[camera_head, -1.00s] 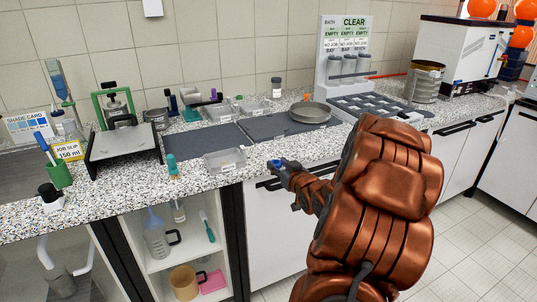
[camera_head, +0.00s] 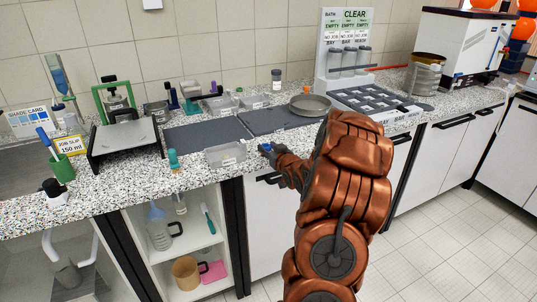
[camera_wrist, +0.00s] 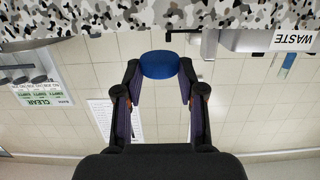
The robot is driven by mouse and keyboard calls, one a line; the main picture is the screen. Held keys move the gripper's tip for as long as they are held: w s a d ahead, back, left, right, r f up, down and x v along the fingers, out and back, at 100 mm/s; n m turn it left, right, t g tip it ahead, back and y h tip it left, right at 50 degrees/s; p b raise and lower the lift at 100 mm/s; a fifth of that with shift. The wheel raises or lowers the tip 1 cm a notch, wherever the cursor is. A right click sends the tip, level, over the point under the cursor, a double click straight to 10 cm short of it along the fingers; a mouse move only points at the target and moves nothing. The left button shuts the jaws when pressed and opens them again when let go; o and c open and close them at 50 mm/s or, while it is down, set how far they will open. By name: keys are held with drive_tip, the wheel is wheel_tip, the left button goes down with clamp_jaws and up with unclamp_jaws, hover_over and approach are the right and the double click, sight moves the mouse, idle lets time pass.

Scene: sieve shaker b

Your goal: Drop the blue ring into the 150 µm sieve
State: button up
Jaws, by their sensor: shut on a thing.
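A blue ring (camera_wrist: 160,65) sits between the two fingertips of my gripper (camera_wrist: 160,78) in the wrist view. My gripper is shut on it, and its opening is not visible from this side. In the head view my gripper (camera_head: 267,150) is at the counter's front edge, with a bit of blue at its tip. A shallow round grey pan (camera_head: 310,104), which looks like a sieve, lies on the dark mat beyond and to the right of my gripper. A metal cylinder (camera_head: 426,76) stands farther right. No 150 µm marking is readable on either.
A clear tray (camera_head: 226,154) lies just left of my gripper at the counter edge. A dark mat (camera_head: 260,122) offers free room behind it. A grey rack station (camera_head: 350,60) stands at the back. A black-framed stand (camera_head: 126,138) is at the left.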

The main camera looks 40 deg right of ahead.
drive_tip(key=shift+f, duration=1.3)
drive_tip(key=shift+f, duration=0.2)
drive_tip(key=o, duration=0.8)
drive_tip(key=shift+r, duration=0.1)
drive_tip(key=shift+r+p, duration=0.2)
drive_tip(key=shift+p, duration=0.15)
drive_tip(key=shift+s+f, duration=0.1)
drive_tip(key=shift+s, duration=0.2)
drive_tip(key=b+v, duration=0.2)
drive_tip(key=v, duration=0.9)
drive_tip(key=shift+s+a+b, duration=0.1)
drive_tip(key=shift+s+b, duration=0.1)
drive_tip(key=shift+b, duration=0.1)
